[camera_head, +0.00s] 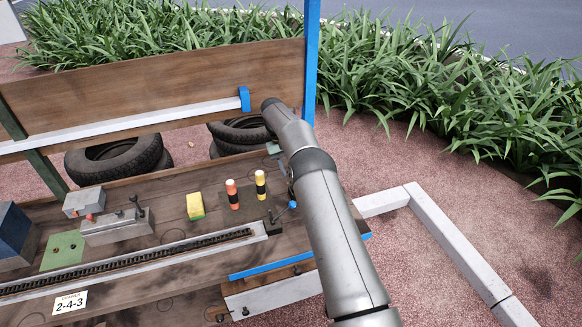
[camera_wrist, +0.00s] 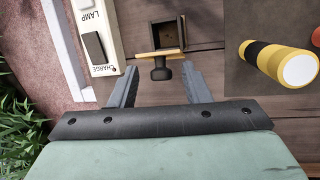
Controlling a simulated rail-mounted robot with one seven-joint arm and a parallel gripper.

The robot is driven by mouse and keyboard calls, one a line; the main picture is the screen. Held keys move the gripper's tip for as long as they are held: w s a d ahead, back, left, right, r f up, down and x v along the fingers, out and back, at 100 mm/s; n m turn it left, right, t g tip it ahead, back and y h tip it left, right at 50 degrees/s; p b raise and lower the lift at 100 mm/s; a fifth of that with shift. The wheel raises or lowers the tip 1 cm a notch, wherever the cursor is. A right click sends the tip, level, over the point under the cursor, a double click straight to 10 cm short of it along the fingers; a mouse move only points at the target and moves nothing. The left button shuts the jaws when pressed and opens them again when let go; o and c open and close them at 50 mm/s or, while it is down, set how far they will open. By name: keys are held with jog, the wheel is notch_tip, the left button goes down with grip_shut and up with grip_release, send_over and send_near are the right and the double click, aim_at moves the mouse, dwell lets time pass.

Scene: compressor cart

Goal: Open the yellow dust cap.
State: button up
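In the wrist view, a small dark box (camera_wrist: 168,32) shows a square hollow. A thin yellow plate (camera_wrist: 146,55), which looks like the dust cap, lies nearly edge-on along the box's lower side. A black knob (camera_wrist: 161,74) sticks out from it toward my gripper (camera_wrist: 160,68). My gripper is open, with one finger on each side of the knob and gaps showing. Whether the plate is hinged cannot be told. In the head view, my arm hides this box, and only a bit of my gripper (camera_head: 275,149) shows past it.
A yellow-and-black cylinder (camera_wrist: 275,62) stands right of the box in the wrist view; a LAMP/CHARGE panel (camera_wrist: 97,40) is at left. The head view shows red (camera_head: 232,194) and yellow (camera_head: 261,185) cylinders, a yellow block (camera_head: 195,205) and a blue post (camera_head: 311,55).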

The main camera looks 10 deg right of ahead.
dwell(0.3)
jog(key=shift+r+b, duration=0.35)
notch_tip(320, 180, up, 2)
jog(key=shift+r+b, duration=0.2)
jog(key=shift+b, duration=0.4)
jog(key=s+r+b, duration=0.5)
jog(key=s+r, duration=0.4)
jog(key=s, duration=0.5)
jog(key=shift+r, duration=0.4)
